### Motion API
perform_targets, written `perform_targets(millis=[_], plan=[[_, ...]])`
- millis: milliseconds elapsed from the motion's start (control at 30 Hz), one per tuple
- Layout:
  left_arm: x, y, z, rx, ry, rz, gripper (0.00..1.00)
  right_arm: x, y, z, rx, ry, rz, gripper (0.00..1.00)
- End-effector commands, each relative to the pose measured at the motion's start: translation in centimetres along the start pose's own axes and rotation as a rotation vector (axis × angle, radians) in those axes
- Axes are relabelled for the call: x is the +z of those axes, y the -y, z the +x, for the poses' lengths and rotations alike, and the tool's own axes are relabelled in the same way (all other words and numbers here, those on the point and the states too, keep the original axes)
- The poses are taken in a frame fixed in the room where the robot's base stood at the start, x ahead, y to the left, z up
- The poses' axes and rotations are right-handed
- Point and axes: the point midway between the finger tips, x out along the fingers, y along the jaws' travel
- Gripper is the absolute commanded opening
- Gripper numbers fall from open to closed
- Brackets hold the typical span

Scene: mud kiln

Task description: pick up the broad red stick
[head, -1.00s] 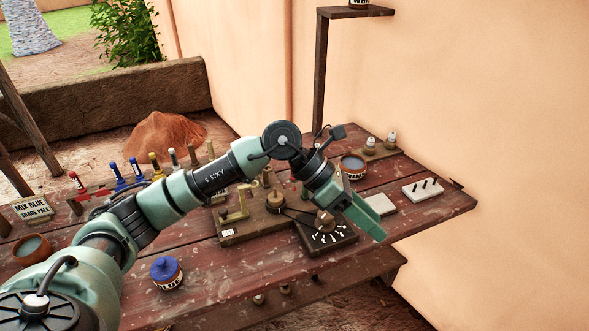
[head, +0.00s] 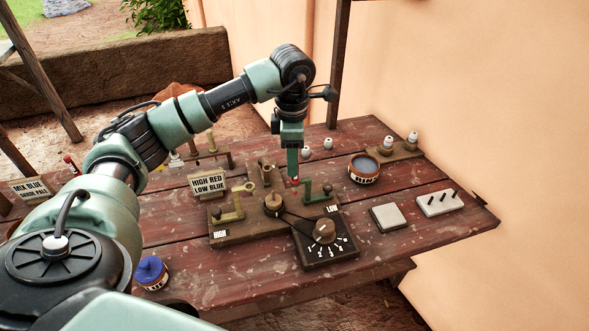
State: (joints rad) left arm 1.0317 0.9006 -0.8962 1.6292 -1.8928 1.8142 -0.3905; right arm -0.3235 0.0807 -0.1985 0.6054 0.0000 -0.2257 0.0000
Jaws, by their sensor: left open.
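My left gripper (head: 292,168) points straight down over the back of the wooden board (head: 228,231). It is open; its fingers overlap in this view. A small red thing (head: 294,181) shows right at its fingertips, mostly hidden by them; I cannot tell if it is the broad red stick or if the fingers touch it. Another red-topped stick (head: 70,163) shows at the far left, behind my left arm, partly hidden. I cannot tell from here which red stick is broad. My right gripper is not in view.
The board carries brass brackets and a round dial (head: 324,231). A sign reading HIGH RED LOW BLUE (head: 208,185) stands behind it. A jar (head: 364,169), a pale tile (head: 388,217) and a white block with black pegs (head: 438,203) are to the right. A blue-lidded jar (head: 151,271) is at front left.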

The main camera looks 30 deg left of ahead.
Motion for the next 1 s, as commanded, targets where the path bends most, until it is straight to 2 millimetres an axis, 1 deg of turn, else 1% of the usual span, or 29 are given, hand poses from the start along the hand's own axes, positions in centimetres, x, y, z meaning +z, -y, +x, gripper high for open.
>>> perform_targets(millis=[33,67,133,167,300,400,467,500,567,600,633,667,800,1000], plan=[[0.1,0.1,0.5,-0.006,-0.003,0.0,0.42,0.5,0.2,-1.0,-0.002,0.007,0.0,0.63],[0.1,0.1,1.0,-0.005,-0.003,0.0,0.42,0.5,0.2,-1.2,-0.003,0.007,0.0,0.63],[0.1,0.0,2.1,-0.005,-0.001,-0.001,0.42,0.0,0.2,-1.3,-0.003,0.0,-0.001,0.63],[0.1,0.0,2.4,-0.004,-0.001,0.0,0.42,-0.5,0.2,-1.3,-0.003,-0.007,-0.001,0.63],[0.2,0.0,3.2,-0.001,0.001,0.001,0.42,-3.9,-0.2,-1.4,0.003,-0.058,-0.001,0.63],[0.2,0.0,3.3,0.0,0.002,0.001,0.42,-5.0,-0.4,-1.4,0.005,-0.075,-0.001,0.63],[0.2,0.0,3.3,-0.001,0.002,0.001,0.42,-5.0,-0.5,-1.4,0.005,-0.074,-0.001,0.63],[0.2,0.0,3.3,-0.001,0.002,0.001,0.39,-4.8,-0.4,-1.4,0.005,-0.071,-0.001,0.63],[0.2,0.0,3.3,-0.001,0.002,0.001,0.23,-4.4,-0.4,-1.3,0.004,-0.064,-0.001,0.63],[0.2,0.0,3.3,-0.001,0.002,0.001,0.12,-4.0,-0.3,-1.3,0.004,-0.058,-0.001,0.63],[0.2,0.0,3.3,-0.001,0.002,0.001,0.03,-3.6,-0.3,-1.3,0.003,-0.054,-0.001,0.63],[0.2,0.0,3.3,-0.001,0.002,0.001,0.0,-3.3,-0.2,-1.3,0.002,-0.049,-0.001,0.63],[0.2,0.0,3.3,-0.001,0.002,0.001,0.0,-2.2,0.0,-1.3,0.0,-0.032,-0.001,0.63],[0.2,0.0,3.2,-0.001,0.002,0.001,0.0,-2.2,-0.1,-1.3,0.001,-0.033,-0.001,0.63]])
